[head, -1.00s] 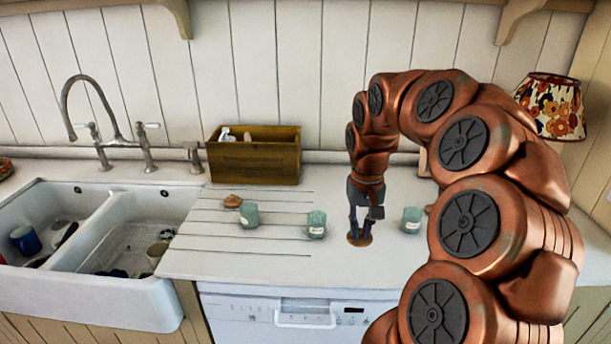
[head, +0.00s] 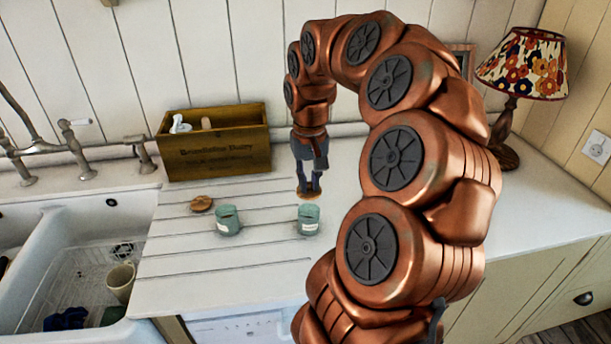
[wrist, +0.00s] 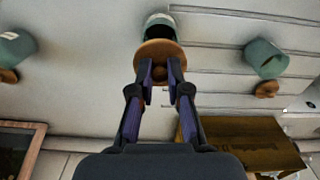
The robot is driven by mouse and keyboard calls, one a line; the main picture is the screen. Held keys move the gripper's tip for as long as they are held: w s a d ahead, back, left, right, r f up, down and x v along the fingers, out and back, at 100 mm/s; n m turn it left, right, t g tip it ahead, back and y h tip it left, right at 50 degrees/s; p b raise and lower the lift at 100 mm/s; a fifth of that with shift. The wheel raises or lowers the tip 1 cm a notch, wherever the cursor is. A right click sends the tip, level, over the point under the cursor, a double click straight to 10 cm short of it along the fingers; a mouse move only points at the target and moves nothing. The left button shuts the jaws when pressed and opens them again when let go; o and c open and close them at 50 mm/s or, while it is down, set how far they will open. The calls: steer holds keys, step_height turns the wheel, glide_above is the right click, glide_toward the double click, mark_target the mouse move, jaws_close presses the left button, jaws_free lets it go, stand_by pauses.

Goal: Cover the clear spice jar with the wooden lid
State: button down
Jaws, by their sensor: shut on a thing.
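My gripper (wrist: 160,75) is shut on the knob of a round wooden lid (wrist: 175,54), which also shows in the head view (head: 309,196). The lid is held level, just behind the middle teal-green jar (head: 308,221) in the head view. In the wrist view that jar (wrist: 160,20) is partly hidden by the lid, and I cannot tell the gap between them. A similar jar (head: 228,221) stands to its left, and another jar (wrist: 14,48) shows at the wrist view's left. All look teal; none is plainly clear.
A second wooden lid (head: 201,204) lies beside the left jar, and a third (wrist: 8,76) by the other jar. A wooden box (head: 215,150) stands at the back. The sink (head: 60,270) is at left, a lamp (head: 520,70) at right. The front counter is clear.

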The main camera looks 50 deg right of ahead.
mark_target(309, 187)
steer(key=shift+f+b, duration=0.6)
steer(key=shift+f, duration=1.7)
steer(key=shift+b, duration=0.7)
steer(key=shift+r, duration=1.55)
stand_by(1.5)
steer(key=shift+f+b, duration=0.5)
steer(key=shift+b, duration=0.3)
stand_by(1.2)
